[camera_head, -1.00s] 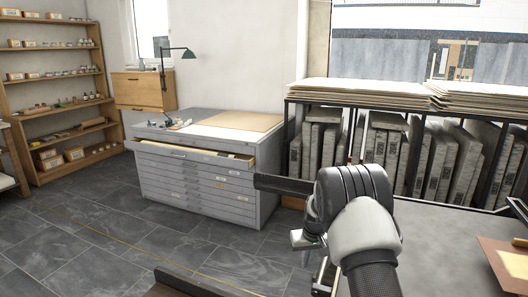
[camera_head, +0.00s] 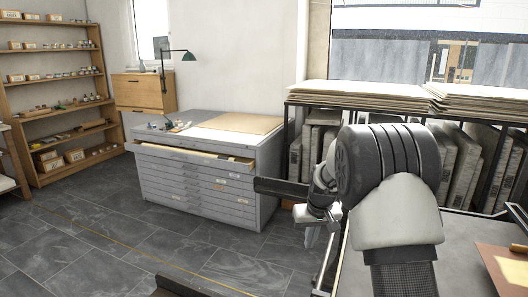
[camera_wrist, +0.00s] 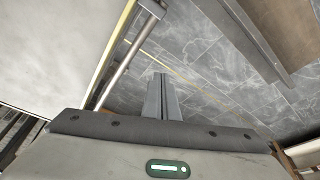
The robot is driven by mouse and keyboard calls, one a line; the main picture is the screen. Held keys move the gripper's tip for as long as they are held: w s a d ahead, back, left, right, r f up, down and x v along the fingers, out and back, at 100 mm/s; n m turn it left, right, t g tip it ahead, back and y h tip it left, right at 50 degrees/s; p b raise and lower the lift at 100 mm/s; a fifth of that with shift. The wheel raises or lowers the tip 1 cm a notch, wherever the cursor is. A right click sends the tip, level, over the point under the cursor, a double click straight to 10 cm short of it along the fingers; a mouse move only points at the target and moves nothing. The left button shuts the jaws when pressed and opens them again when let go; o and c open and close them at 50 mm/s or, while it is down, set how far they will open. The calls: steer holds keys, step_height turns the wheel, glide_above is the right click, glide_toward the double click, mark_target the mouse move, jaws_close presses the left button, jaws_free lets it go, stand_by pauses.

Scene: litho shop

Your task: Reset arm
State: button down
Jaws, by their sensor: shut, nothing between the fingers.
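My arm rises in the lower right of the head view, with its dark elbow joint and white link nearest the camera. My gripper (camera_wrist: 161,97) shows in the wrist view with its two grey fingers together and nothing between them. It hangs over the grey tiled floor, beside a table edge and a metal rail.
A grey flat-file cabinet (camera_head: 200,190) stands at centre with its top drawer (camera_head: 190,152) pulled open. A rack of stone slabs (camera_head: 460,165) stands behind my arm. A grey-topped table (camera_head: 465,245) is at right. The floor (camera_head: 120,240) at left is clear.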

steer(key=s+r+t, duration=0.1)
steer(key=s+r, duration=1.7)
steer(key=s+r+m+t, duration=0.1)
steer(key=s, duration=1.8)
step_height(320, 180, up, 16)
steer(key=p, duration=1.5)
steer(key=shift+s+f+h+p, duration=0.15)
steer(key=shift+f+h+p, duration=0.1)
steer(key=shift+h+p, duration=0.05)
steer(key=shift+s, duration=0.1)
